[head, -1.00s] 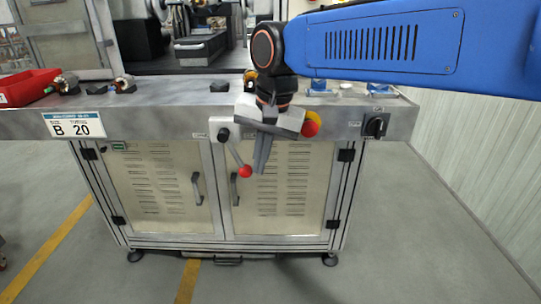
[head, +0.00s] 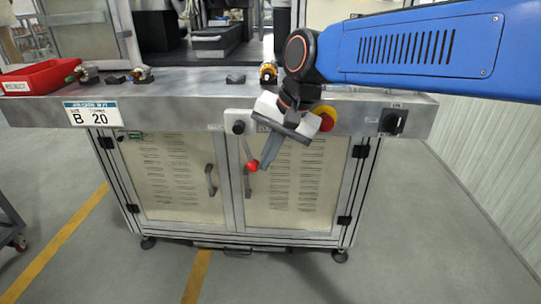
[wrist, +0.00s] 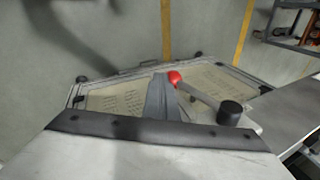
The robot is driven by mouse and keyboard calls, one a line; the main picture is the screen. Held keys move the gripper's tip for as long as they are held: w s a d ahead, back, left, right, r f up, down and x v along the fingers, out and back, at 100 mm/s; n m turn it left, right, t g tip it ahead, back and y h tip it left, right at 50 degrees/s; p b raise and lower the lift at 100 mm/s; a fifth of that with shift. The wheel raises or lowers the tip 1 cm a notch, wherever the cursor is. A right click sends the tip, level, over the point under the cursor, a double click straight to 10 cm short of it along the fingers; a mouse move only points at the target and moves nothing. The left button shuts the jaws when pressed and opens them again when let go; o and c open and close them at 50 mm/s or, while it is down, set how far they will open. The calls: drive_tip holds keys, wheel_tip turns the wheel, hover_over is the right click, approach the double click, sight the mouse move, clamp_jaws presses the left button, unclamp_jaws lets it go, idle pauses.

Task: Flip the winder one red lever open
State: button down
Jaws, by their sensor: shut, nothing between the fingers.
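The winder's lever is a thin grey rod with a red ball (head: 252,165) at its lower end. It hangs from a black pivot (head: 238,127) on the bench's front face, slanting slightly down to the right. My gripper (head: 264,167) is shut and empty, its fingers slanting down and left. The fingertips are right beside the ball, on its right in the head view. In the wrist view the red ball (wrist: 175,78) sits just right of the closed fingertips (wrist: 160,77). I cannot tell whether they touch.
A red and yellow button (head: 326,117) is just right of my gripper, and a black rotary switch (head: 393,121) is farther right. Cabinet doors with handles (head: 210,180) lie behind the lever. A red bin (head: 40,78) and small parts stand on the bench top.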

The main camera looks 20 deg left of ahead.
sight(250, 166)
drive_tip(key=shift+s+a+f+y, duration=0.2)
drive_tip(key=shift+a+f+y, duration=0.55)
drive_tip(key=shift+y, duration=0.45)
drive_tip(key=shift+s+a+f, duration=0.15)
drive_tip(key=shift+a+f, duration=0.05)
drive_tip(key=shift+a, duration=0.4)
drive_tip(key=shift+s+a+f, duration=0.15)
drive_tip(key=shift+a, duration=0.4)
drive_tip(key=shift+s+a+f, duration=0.1)
drive_tip(key=shift+s+a, duration=0.05)
drive_tip(key=shift+a, duration=0.45)
drive_tip(key=shift+s+a+f, duration=0.1)
drive_tip(key=shift+a, duration=0.45)
